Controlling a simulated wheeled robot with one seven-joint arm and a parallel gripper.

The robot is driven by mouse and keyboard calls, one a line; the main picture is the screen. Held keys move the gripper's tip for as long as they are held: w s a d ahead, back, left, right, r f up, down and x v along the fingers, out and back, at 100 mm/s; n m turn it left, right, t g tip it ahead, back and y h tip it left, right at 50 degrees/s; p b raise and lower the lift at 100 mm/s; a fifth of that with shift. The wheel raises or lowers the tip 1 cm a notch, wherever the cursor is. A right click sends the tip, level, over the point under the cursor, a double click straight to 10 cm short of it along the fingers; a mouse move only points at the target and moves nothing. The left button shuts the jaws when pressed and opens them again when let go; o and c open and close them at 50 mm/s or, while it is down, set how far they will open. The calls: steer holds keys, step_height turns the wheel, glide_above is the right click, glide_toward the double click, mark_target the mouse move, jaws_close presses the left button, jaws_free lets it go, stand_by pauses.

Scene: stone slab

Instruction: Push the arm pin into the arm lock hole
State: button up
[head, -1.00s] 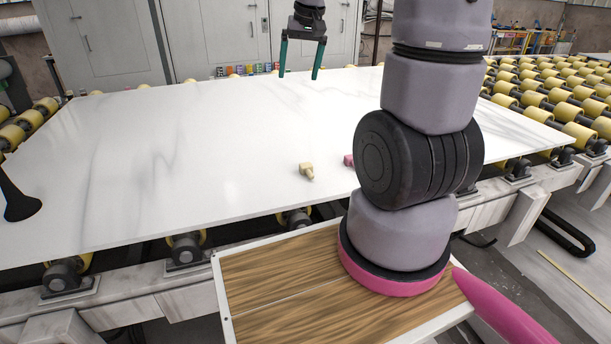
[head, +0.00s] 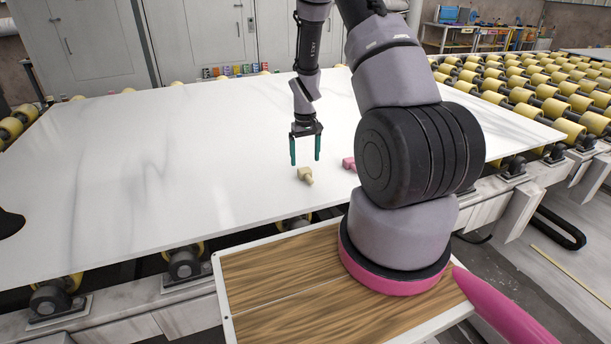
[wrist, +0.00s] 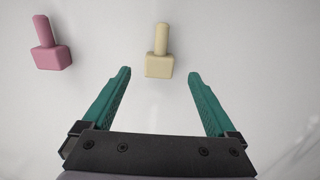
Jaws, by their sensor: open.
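A cream block with a round peg (head: 306,175) lies on the white slab. In the wrist view the cream piece (wrist: 160,52) lies ahead of the fingertips, roughly centred between them and apart from them. A pink piece of the same shape (head: 348,163) lies to its right in the head view; in the wrist view it (wrist: 50,48) is at the upper left. Which one is the arm pin, and which has the lock hole, I cannot tell. My gripper (head: 305,163), with two teal fingers, is open and empty, just behind the cream piece. It also shows in the wrist view (wrist: 160,76).
The white marble slab (head: 150,170) is broad and mostly clear. Yellow rollers (head: 550,105) stand to the right. A black object (head: 10,224) sits at the left edge. Grey cabinets (head: 95,45) and small coloured items (head: 235,70) are at the back.

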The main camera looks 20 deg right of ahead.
mark_target(306, 170)
steer(key=shift+f, duration=3.05)
jaws_close()
